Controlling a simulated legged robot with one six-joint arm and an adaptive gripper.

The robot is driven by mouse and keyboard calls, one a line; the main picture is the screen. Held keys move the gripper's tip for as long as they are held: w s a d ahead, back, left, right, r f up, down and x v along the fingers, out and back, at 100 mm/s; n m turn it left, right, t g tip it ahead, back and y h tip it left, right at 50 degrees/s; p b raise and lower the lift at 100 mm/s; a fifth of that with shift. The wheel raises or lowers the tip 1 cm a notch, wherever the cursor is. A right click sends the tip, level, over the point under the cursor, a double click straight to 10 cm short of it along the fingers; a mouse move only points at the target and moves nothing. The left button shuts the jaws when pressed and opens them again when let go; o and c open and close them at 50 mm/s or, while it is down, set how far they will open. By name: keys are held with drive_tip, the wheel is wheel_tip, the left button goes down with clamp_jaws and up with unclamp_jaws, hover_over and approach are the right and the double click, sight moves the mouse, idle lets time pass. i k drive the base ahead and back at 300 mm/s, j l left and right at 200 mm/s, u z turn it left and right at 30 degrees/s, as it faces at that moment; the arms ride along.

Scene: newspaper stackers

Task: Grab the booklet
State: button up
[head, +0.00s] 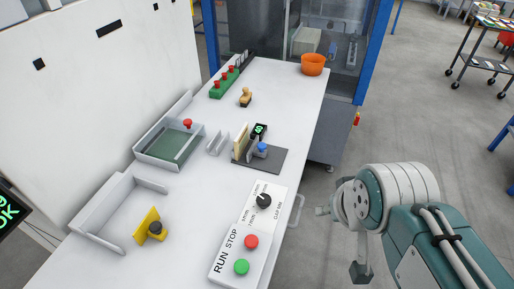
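A thin cream upright piece (240,142), which looks like the booklet, stands in a small grey holder on a dark plate (268,167) in the middle of the white table. It is seen nearly edge-on, so its faces hardly show. My arm is at the right, beyond the table's right edge and over the floor. What seems to be my gripper (361,271) hangs at the arm's lower left, well apart from the booklet. Its fingers are not clear. I see nothing held in it.
The white table (300,105) carries a control panel (248,232) with a knob and buttons at its near right edge. A grey tray (168,145), a green block with red knobs (225,82) and an orange bowl (312,64) also stand there. Open floor lies right.

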sight(240, 142)
drive_tip(key=i+l+u, duration=0.2)
drive_tip(key=u, duration=0.2)
drive_tip(key=i+l+u, duration=0.2)
drive_tip(key=u, duration=0.15)
drive_tip(key=i+l+u, duration=0.15)
drive_tip(key=l+u, duration=0.25)
